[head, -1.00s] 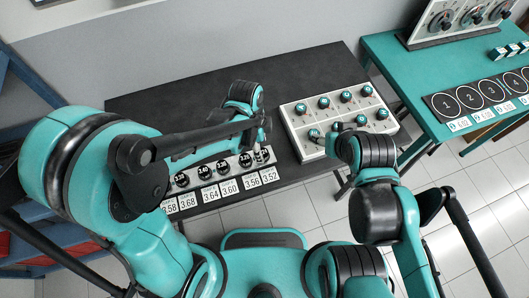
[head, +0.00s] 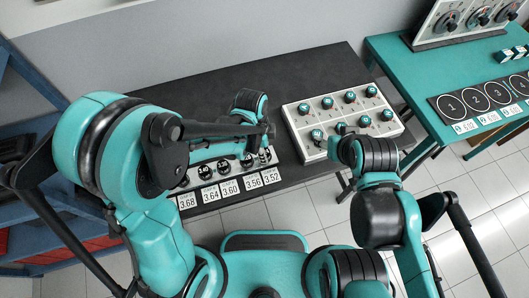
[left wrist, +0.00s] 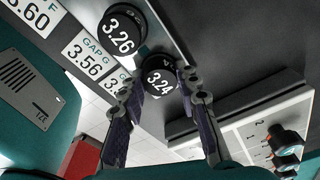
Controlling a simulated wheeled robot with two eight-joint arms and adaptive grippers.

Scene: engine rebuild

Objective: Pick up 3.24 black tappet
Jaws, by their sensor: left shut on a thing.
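The 3.24 black tappet (left wrist: 159,79) is a round black piece with white numbers, seen in the left wrist view at the end of the tappet rack. My left gripper (left wrist: 167,88) has its two fingers on either side of it and is shut on it. I cannot tell whether the tappet is clear of the rack. In the head view my left gripper (head: 268,142) is over the right end of the rack, and my arm hides part of it. My right gripper (head: 339,129) is by the front of the white knob box; its fingers are mostly hidden.
The 3.26 tappet (left wrist: 121,31) sits close beside the 3.24 tappet. Other tappets and gap labels (head: 210,194) run along the rack. The white knob box (head: 372,126) stands to the right. The dark table (head: 190,98) is clear behind. A teal table (head: 407,78) is far right.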

